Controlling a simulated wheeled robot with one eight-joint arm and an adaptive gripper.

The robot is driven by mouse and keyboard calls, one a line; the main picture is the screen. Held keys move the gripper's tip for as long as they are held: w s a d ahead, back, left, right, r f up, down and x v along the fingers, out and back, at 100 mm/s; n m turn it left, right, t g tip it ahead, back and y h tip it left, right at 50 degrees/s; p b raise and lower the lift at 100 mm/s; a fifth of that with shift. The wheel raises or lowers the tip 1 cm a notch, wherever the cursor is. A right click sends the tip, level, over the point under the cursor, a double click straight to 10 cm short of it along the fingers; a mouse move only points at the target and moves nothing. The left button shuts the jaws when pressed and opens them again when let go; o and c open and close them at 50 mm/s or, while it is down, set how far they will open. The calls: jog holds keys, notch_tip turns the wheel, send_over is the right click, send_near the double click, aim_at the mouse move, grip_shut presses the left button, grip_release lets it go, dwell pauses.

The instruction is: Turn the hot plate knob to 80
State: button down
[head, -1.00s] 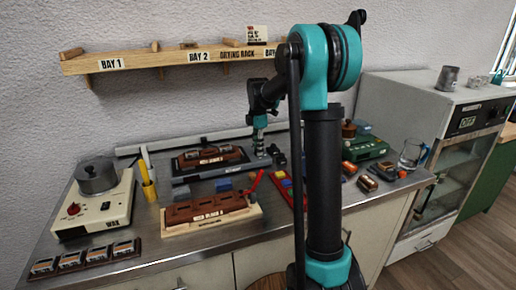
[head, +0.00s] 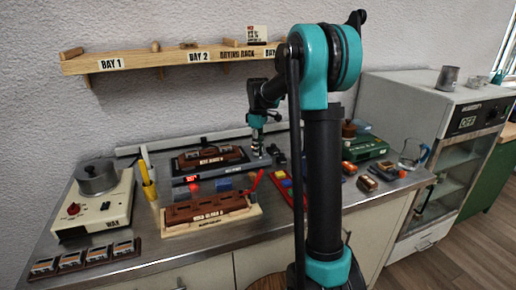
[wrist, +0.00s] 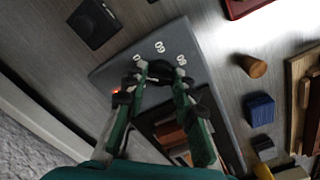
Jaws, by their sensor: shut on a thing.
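The hot plate is a grey slab (wrist: 107,75) with a dark knob (wrist: 159,69) and pale number marks beside it. In the wrist view my gripper (wrist: 159,82) is shut on the knob, one finger at each side. The marks are too small to read surely, and I cannot tell where the knob points. A small red light glows on the slab near the left finger. In the head view my gripper (head: 257,150) is at the right end of the hot plate (head: 222,171), and the knob is hidden. A brown block (head: 211,156) sits on the plate.
A wooden-based brown block (head: 208,207) with a red handle stands in front. A cream wax heater (head: 98,212) with a pot is at left. A coloured tray and a green box (head: 364,148) lie to the right. A drying rack shelf (head: 140,61) hangs above.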

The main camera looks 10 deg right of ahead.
jog(key=m, duration=1.3)
jog(key=shift+m, duration=0.4)
jog(key=m, duration=1.3)
jog(key=shift+m, duration=0.3)
jog(key=c, duration=1.2)
grip_release()
jog(key=shift+r, duration=0.15)
